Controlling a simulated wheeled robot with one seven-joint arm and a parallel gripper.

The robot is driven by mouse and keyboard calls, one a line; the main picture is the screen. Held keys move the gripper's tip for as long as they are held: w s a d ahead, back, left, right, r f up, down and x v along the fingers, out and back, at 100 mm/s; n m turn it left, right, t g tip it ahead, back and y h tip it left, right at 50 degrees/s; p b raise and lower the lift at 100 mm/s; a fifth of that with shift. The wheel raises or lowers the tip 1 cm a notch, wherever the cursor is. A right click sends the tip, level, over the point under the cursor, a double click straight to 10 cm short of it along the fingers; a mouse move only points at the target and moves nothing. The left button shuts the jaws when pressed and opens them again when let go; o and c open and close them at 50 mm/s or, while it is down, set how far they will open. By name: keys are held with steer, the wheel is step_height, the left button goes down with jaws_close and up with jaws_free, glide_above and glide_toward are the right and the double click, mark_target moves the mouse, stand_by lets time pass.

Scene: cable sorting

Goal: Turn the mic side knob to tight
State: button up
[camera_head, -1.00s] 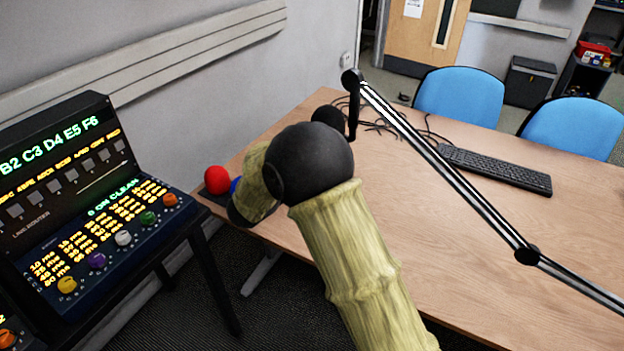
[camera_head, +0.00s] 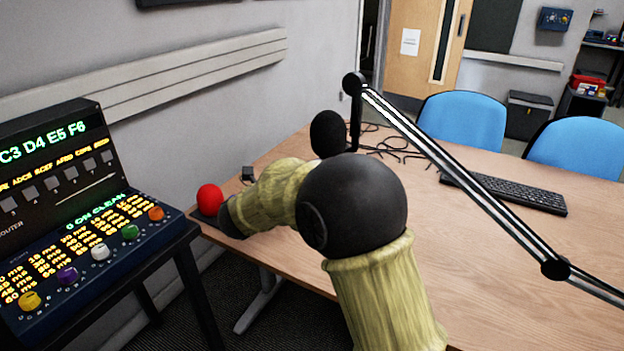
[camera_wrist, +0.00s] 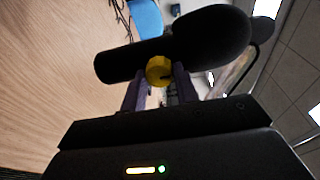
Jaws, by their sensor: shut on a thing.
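The mic is a black, foam-covered cylinder (camera_wrist: 205,38) lying across the upper middle of the wrist view. A round yellow side knob (camera_wrist: 158,70) with a dark slot faces me on its body. My gripper (camera_wrist: 160,88) is shut on the knob, one finger on each side of it. In the head view the dark mic head (camera_head: 327,133) shows at the end of a boom arm (camera_head: 450,180). There my own arm covers the knob and the gripper. I cannot read a tight mark on the knob.
A wooden table (camera_head: 480,250) lies below, with loose cables (camera_head: 400,150) and a keyboard (camera_head: 505,190). A red ball-shaped object (camera_head: 210,198) is at its left edge. A panel with coloured knobs (camera_head: 85,245) stands at the left. Blue chairs (camera_head: 462,122) are behind.

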steer(key=o, duration=1)
steer(key=shift+c, duration=0.2)
steer(key=f+v, duration=0.1)
steer(key=v, duration=1.6)
steer(key=shift+s+r, duration=0.2)
steer(key=shift+r, duration=0.15)
